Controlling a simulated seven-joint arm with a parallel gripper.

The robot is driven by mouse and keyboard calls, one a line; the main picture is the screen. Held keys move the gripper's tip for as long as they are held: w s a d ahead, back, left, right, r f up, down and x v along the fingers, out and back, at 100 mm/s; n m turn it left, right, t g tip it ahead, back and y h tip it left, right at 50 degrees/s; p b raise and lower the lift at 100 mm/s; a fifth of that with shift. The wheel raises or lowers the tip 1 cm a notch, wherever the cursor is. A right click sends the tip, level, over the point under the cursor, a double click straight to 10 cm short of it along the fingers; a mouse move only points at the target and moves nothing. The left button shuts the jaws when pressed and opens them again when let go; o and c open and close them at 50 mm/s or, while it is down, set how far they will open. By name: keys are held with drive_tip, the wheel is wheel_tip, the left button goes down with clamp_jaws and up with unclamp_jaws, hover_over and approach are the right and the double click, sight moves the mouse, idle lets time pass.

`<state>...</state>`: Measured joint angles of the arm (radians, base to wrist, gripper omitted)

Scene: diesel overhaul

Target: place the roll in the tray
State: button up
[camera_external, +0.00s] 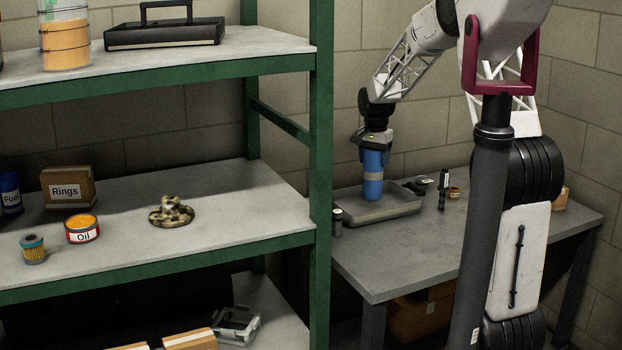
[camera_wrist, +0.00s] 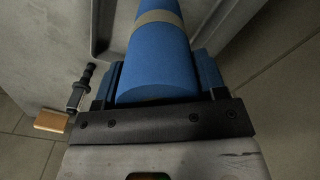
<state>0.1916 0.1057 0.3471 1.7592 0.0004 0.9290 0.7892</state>
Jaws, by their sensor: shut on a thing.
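The blue roll (camera_external: 373,176) hangs upright below my gripper (camera_external: 375,147), with a pale band near its lower part. My gripper is shut on the roll's upper end. The grey tray (camera_external: 392,212) lies on the workbench, and the roll's lower end is over or just inside it, toward its back. I cannot tell whether the roll touches the tray floor. In the wrist view the roll (camera_wrist: 156,62) sits between the two fingers (camera_wrist: 157,88) and points away from the camera, hiding much of what is below.
The workbench (camera_external: 400,265) carries a small dark cylinder (camera_external: 337,222) left of the tray and a black tool (camera_external: 443,188) to its right. The green-framed shelf (camera_external: 320,200) stands close at the left. The bench's front is clear.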

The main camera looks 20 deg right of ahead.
sight(374, 169)
drive_tip(key=shift+f, duration=1.9)
drive_tip(key=o, duration=1)
wheel_tip(374, 169, up, 12)
drive_tip(key=shift+r, duration=0.15)
